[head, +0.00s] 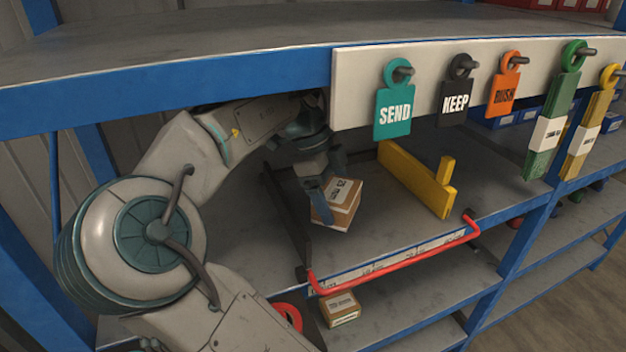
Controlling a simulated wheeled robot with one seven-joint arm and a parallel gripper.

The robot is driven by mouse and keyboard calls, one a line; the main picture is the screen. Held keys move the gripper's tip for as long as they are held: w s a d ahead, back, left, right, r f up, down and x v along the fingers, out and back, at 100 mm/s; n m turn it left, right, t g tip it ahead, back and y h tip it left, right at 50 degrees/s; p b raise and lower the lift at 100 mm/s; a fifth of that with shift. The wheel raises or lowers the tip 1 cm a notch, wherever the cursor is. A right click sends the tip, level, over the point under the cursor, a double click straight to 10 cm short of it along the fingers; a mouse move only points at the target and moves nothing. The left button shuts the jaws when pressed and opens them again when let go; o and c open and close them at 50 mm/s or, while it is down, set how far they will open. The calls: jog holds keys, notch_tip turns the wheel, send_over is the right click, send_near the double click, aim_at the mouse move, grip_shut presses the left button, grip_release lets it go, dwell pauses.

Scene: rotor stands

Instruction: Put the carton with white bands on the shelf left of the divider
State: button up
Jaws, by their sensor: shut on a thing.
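A brown carton (344,212) with a white label on top and a pale band across its side is in my gripper (326,188). One blue finger shows against its left side; the other contact is partly hidden. The carton is tilted and appears above the grey shelf (380,232), left of the yellow divider (412,180). I cannot tell for sure whether its lower edge is clear of the shelf.
A red bar (400,265) runs along the shelf's front edge, and a dark rail (286,222) bounds its left side. Another carton (340,309) sits on the lower shelf. Tags, including SEND (394,110), hang from a white board above. The shelf between carton and divider is clear.

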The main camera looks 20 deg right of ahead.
jog(key=w+p, duration=0.1)
jog(key=w, duration=0.9)
jog(key=shift+w, duration=0.15)
jog(key=shift+w+f, duration=0.1)
jog(key=shift+f, duration=1.65)
jog(key=shift+f, duration=0.25)
jog(key=o, duration=0.9)
jog(key=shift+p+v, duration=0.6)
jog(key=shift+v, duration=3.4)
jog(key=shift+d, duration=0.1)
